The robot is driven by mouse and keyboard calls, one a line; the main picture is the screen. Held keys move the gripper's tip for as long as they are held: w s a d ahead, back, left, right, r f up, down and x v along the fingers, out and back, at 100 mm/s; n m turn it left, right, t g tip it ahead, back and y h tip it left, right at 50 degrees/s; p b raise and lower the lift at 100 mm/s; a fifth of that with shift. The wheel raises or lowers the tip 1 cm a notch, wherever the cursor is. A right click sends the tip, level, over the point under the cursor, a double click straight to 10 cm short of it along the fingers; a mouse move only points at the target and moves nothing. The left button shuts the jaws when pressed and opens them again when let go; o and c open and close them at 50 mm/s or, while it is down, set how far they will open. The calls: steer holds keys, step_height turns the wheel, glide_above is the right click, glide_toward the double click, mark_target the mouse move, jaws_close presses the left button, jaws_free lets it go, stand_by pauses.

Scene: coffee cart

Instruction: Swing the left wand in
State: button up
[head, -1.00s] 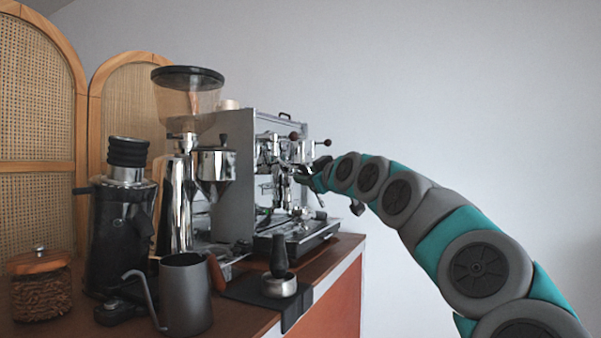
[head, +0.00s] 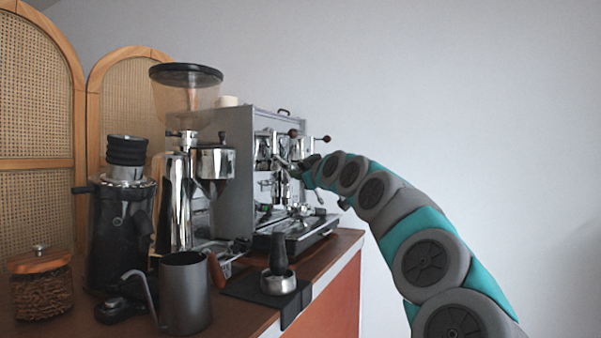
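The silver espresso machine (head: 232,165) stands on the cart, its front facing right in the head view. My gripper (head: 297,171) is at the machine's front, just below the upper levers, among chrome parts. Its fingers are small and dark against the machine, so I cannot tell whether they are open or shut, or whether they touch anything. The left wand cannot be told apart clearly from the other chrome parts at the front. A thin light rod (head: 319,192) hangs just below my wrist, near the machine's right side.
The drip tray (head: 300,232) juts out below my gripper.

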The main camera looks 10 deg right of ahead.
jaws_close()
stand_by(1.0)
